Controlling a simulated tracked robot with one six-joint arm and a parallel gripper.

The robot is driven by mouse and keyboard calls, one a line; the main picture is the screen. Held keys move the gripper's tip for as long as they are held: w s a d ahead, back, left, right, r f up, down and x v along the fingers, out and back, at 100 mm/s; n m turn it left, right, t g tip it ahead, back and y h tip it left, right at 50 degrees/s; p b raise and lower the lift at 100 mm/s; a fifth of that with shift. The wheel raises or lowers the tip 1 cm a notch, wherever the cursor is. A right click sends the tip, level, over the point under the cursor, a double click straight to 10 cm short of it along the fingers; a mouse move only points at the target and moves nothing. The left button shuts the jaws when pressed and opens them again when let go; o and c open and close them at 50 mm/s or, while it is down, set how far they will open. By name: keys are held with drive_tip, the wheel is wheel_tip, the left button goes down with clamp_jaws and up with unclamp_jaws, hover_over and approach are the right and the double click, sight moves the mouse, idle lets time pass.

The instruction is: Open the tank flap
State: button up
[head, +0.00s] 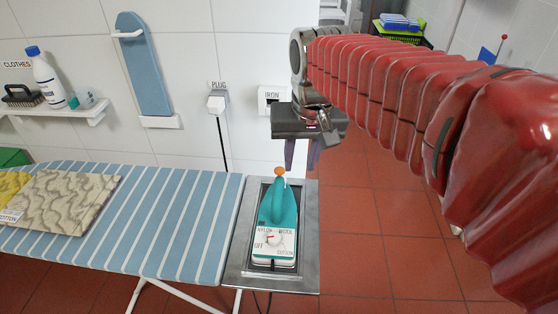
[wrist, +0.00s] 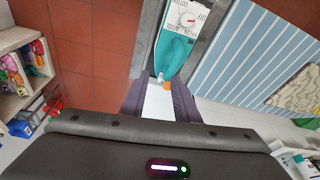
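A teal iron (head: 276,208) with a white dial panel lies on a grey metal rest at the right end of the ironing board. A small orange piece (head: 280,171), perhaps the tank flap, shows at its far tip. In the wrist view the iron (wrist: 172,55) is above the fingers, with the orange piece (wrist: 167,86) close to the gap between them. Whether the flap is open or shut is too small to tell. My gripper (head: 301,158) is beyond the iron's tip, to its right in the head view, pointing down. Its fingers (wrist: 160,98) are apart, with nothing held.
The striped ironing board (head: 165,215) carries folded cloth (head: 68,203) at the left. The metal rest (head: 304,225) surrounds the iron. A plug (head: 217,103) and its cord are on the tiled wall behind. Red floor lies open to the right.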

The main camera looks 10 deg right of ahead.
drive_tip(key=w+f+m+g, duration=0.1)
drive_tip(key=w+f, duration=0.3)
drive_tip(key=w, duration=0.9)
drive_tip(key=shift+w+m+g, duration=0.3)
drive_tip(key=shift+m+g, duration=0.1)
drive_tip(key=shift+g, duration=0.5)
wheel_tip(320, 180, down, 14)
drive_tip(key=shift+r, duration=0.15)
drive_tip(key=shift+c, duration=0.7)
